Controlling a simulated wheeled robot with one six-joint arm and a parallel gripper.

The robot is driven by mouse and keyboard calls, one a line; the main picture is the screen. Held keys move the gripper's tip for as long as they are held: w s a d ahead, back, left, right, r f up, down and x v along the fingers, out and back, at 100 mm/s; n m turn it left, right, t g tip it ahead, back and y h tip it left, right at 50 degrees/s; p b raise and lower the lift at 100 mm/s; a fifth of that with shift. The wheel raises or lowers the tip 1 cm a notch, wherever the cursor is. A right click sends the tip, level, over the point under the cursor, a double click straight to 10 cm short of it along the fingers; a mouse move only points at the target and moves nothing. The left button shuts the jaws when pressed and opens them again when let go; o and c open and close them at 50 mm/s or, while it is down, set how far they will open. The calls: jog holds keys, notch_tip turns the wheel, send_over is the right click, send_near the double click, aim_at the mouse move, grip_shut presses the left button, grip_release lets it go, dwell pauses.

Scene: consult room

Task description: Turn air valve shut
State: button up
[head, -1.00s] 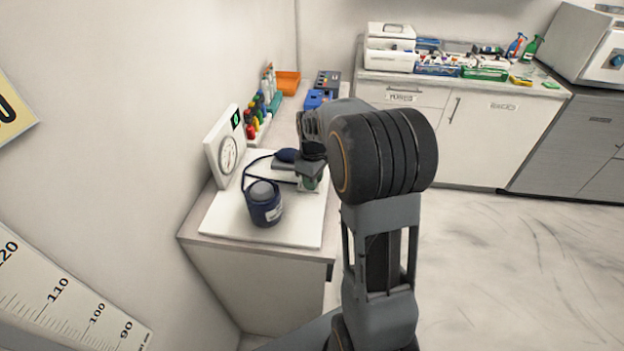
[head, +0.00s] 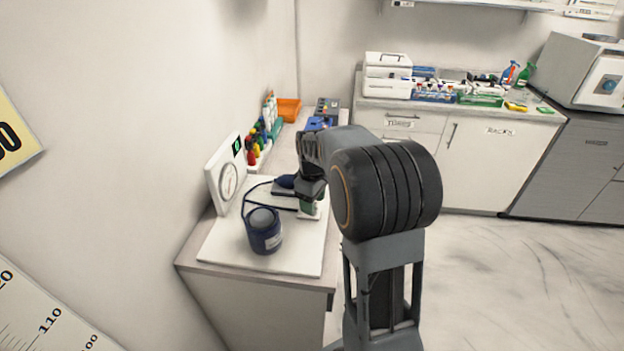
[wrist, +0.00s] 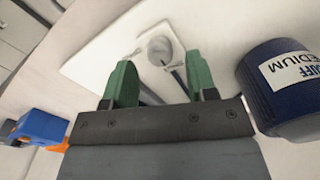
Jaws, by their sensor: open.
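The blood-pressure set lies on a white board (head: 222,246) on the counter. A dark blue cuff roll (head: 265,238) stands upright at the board's front, and its "CUFF MEDIUM" label shows in the wrist view (wrist: 284,88). A dark hose loops from it to a dark blue bulb (head: 284,182), partly hidden by my arm. My gripper (head: 311,209) is over the board's right side, green fingers apart in the wrist view (wrist: 160,82), nothing visibly held.
Several coloured bottles (head: 256,146) and an orange tray (head: 288,109) stand further back along the wall. A blue box (wrist: 40,126) shows at the wrist view's left. Cabinets (head: 492,151) line the back; the floor (head: 500,270) at right is clear.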

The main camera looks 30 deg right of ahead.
notch_tip(320, 180, up, 12)
jog(key=shift+f, duration=0.15)
dwell(0.7)
jog(key=m, duration=0.4)
send_over(312, 221)
notch_tip(312, 221, down, 4)
jog(key=s+a+f+m+t, duration=0.1)
jog(key=s+a, duration=0.3)
jog(key=s, duration=0.3)
jog(key=s+a+f+m+t, duration=0.1)
jog(key=s+a, duration=0.3)
jog(key=s, duration=0.4)
jog(key=shift+s+a+f+m+t, duration=0.15)
jog(key=shift+a+f+m+t, duration=0.3)
jog(key=shift+t, duration=0.35)
